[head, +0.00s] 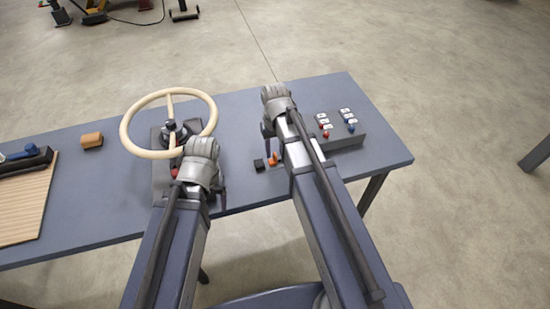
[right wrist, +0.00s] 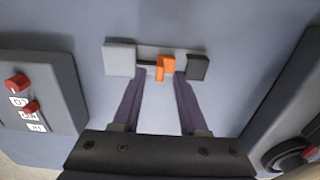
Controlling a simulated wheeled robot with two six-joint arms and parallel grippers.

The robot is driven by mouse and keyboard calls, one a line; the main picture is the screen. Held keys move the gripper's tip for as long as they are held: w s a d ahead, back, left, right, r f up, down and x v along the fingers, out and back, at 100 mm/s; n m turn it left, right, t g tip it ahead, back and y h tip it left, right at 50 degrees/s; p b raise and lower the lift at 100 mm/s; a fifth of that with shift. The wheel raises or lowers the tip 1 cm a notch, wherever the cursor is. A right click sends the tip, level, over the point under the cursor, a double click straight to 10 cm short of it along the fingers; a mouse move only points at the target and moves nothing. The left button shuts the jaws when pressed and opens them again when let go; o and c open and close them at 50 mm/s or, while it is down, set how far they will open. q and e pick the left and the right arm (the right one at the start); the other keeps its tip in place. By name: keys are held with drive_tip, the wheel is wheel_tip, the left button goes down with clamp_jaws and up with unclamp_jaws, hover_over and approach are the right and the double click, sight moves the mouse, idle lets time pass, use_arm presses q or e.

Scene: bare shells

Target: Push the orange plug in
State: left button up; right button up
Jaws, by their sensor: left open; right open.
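The orange plug (head: 277,156) is on the table, partly hidden by my right arm in the head view. In the right wrist view the orange plug (right wrist: 165,68) sits on a low strip between a light grey block (right wrist: 119,58) and a black block (right wrist: 197,67). My right gripper (right wrist: 160,73) is open, its fingertips on either side of the plug with gaps visible; I cannot tell whether either finger touches it. My left gripper (head: 198,195) is open, near the steering wheel's base, away from the plug.
A cream steering wheel (head: 126,136) stands beside my left gripper.

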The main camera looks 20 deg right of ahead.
drive_tip(key=shift+f+b, duration=0.3)
drive_tip(key=shift+f, duration=0.4)
clamp_jaws()
idle(1.0)
